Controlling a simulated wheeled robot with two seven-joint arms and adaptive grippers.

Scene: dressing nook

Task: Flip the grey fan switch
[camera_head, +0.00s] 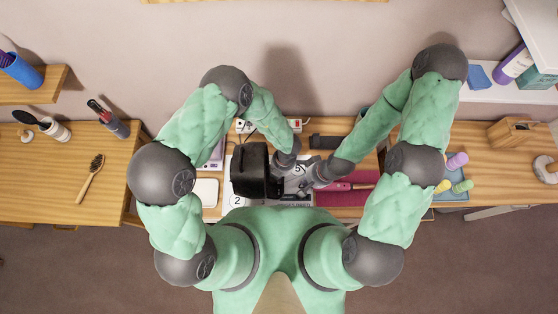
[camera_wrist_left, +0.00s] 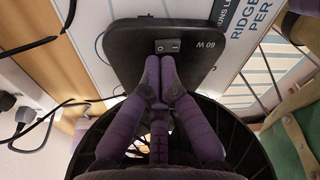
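The fan's round black cage (camera_wrist_left: 245,145) surrounds the lower part of that view. In the head view the black fan (camera_head: 249,168) stands on the table, and the switch is hidden. My right gripper (camera_head: 302,187) is low beside the fan; its finger opening is unclear.
A power strip (camera_head: 295,125) lies behind the fan. A magenta mat (camera_head: 350,197) is to its right, and a white box (camera_head: 206,192) to its left. A hairbrush (camera_head: 91,178) lies on the left table. Black cords (camera_wrist_left: 45,125) run at the wrist view's left.

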